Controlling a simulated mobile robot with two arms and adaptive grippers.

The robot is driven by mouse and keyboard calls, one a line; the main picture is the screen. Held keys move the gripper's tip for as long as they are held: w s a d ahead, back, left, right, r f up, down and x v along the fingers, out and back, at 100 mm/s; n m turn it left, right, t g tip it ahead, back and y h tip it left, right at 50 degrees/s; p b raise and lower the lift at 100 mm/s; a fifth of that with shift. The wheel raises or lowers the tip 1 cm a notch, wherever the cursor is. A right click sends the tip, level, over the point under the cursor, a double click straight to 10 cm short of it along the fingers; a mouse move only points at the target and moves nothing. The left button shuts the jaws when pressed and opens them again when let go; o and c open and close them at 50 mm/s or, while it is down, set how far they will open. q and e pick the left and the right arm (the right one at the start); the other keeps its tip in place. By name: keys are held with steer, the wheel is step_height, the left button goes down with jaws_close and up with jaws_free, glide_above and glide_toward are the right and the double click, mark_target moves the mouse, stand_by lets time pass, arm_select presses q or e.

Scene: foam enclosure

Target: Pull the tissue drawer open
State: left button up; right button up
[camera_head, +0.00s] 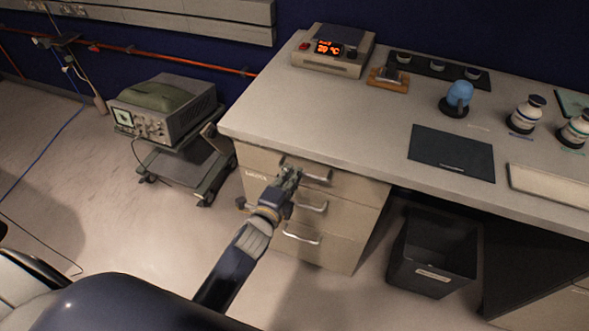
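The drawer unit under the bench has three drawers with curved metal handles. The top drawer (262,162) has a small pale label at its left whose letters are too small to read, and it looks flush with the unit. Its handle (317,178) shows just right of my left gripper (293,174). The gripper's fingertips are at the handle's left part, and I cannot tell whether they touch or close on it. The middle drawer's handle (313,207) and the bottom drawer's handle (302,239) show below. My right gripper is not in view.
The bench top (345,130) holds a heater with a lit display (330,60), a blue object (459,94), bottles (525,115) and a dark mat (450,153). A black bin (430,270) stands right of the drawers. A cart (185,165) carrying an instrument stands left.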

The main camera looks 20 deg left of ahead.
arm_select(q)
steer(key=shift+x, duration=1.55)
jaws_close()
steer(key=shift+f, duration=0.15)
